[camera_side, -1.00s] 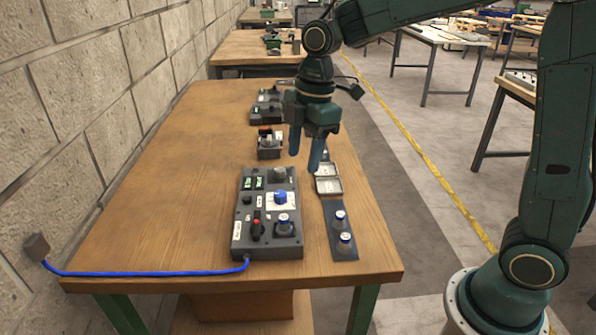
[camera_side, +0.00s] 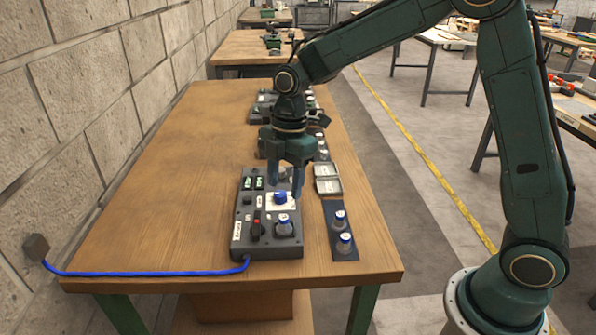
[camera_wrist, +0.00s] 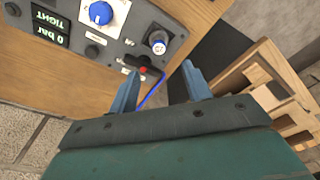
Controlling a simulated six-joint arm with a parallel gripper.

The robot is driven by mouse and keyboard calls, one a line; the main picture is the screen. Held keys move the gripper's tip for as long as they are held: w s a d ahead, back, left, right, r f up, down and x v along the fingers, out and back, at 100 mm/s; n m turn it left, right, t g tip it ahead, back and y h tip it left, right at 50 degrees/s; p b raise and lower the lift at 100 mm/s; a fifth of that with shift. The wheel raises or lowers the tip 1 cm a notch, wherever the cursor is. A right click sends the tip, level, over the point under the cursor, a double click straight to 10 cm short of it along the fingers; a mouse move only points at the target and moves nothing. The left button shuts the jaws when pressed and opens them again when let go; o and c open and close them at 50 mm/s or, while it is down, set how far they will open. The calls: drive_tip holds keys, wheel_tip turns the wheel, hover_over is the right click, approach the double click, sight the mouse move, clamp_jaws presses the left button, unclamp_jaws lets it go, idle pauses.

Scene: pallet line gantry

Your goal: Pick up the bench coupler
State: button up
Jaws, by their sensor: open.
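A small grey coupler with a blue-ringed, white-labelled cap (camera_side: 284,224) stands upright in the near right corner of the dark control box (camera_side: 266,251). It also shows in the wrist view (camera_wrist: 158,42), ahead of my fingers. Two similar capped pieces, a far one (camera_side: 339,217) and a near one (camera_side: 346,241), stand on a dark mat (camera_side: 341,254) right of the box. I cannot tell from labels which is the bench coupler. My gripper (camera_side: 284,190) is open and empty over the far part of the box, its fingers partly hiding the panel. It also shows in the wrist view (camera_wrist: 161,71).
The box carries a blue knob (camera_side: 280,197), a red-tipped lever (camera_side: 257,228) and green displays (camera_wrist: 50,27). A blue cable (camera_side: 150,273) runs left to the wall. An open grey case (camera_side: 328,186) lies beyond the mat. The table's left side is clear.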

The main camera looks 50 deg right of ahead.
hover_over(283, 217)
drive_tip(key=shift+s+d+f, duration=0.1)
drive_tip(key=shift+d+f, duration=0.05)
drive_tip(key=shift+f, duration=2.25)
drive_tip(key=shift+f, duration=0.1)
drive_tip(key=shift+f, duration=2.5)
clamp_jaws()
